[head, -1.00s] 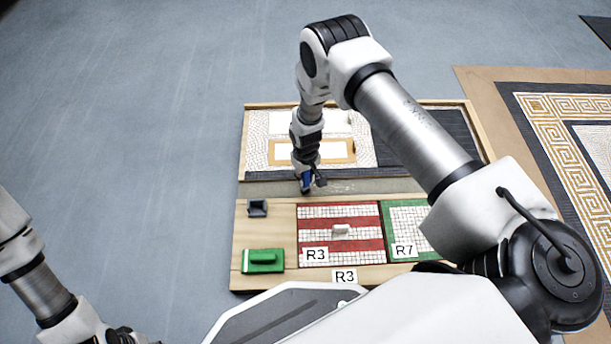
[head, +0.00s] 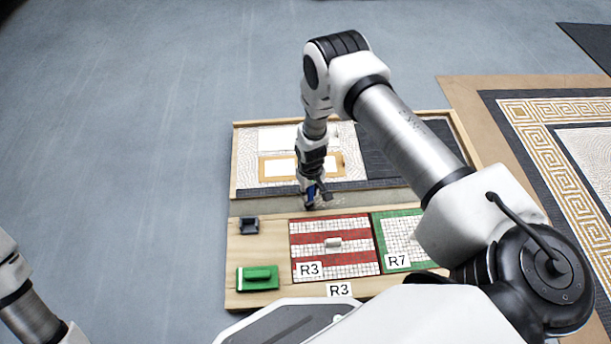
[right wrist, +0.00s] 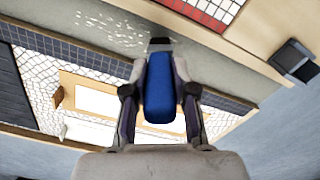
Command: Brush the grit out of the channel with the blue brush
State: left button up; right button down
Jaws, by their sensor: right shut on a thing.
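My right gripper (head: 312,192) is shut on the blue brush (right wrist: 160,90), whose handle stands between its fingers in the right wrist view. The brush's dark grey bristle end (right wrist: 160,45) points down at the channel; whether it touches the floor cannot be told. The channel (head: 260,207) is a grey strip between the back and front panels; it also shows in the right wrist view (right wrist: 222,72). Pale grit (right wrist: 112,24) lies scattered in it beyond the brush, to the right of the gripper in the head view (head: 338,201). My left arm shows at lower left, its gripper out of view.
The front wooden board (head: 265,295) carries a dark holder (head: 249,226), a green block with a handle (head: 257,278), a red striped panel (head: 333,262) and a green-edged panel (head: 396,234). A patterned mosaic (head: 540,115) lies at right. The floor at left is clear.

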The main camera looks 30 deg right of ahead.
jog(key=shift+s+d+p, duration=0.15)
jog(key=shift+s+d, duration=0.25)
jog(key=shift+d, duration=0.45)
jog(key=shift+s+d+p, duration=0.2)
jog(key=shift+s+d, duration=0.25)
jog(key=shift+d, duration=0.35)
jog(key=shift+s+d+p, duration=0.15)
jog(key=shift+s+d, duration=0.25)
jog(key=shift+d, duration=0.45)
jog(key=shift+s+d, duration=0.55)
jog(key=shift+d, duration=0.6)
jog(key=shift+s+d, duration=0.55)
jog(key=shift+d, duration=0.6)
jog(key=shift+s+d, duration=0.55)
jog(key=shift+d, duration=0.6)
notch_tip(320, 180, up, 5)
jog(key=p, duration=0.5)
jog(key=f+b, duration=0.1)
jog(key=w+f+b, duration=0.1)
jog(key=b, duration=0.1)
jog(key=d+f+b, duration=0.1)
jog(key=f, duration=0.1)
jog(key=shift+w+b, duration=0.25)
jog(key=shift+b, duration=0.05)
jog(key=shift+a+f+b, duration=0.15)
jog(key=shift+f+b, duration=0.35)
jog(key=shift+f, duration=0.05)
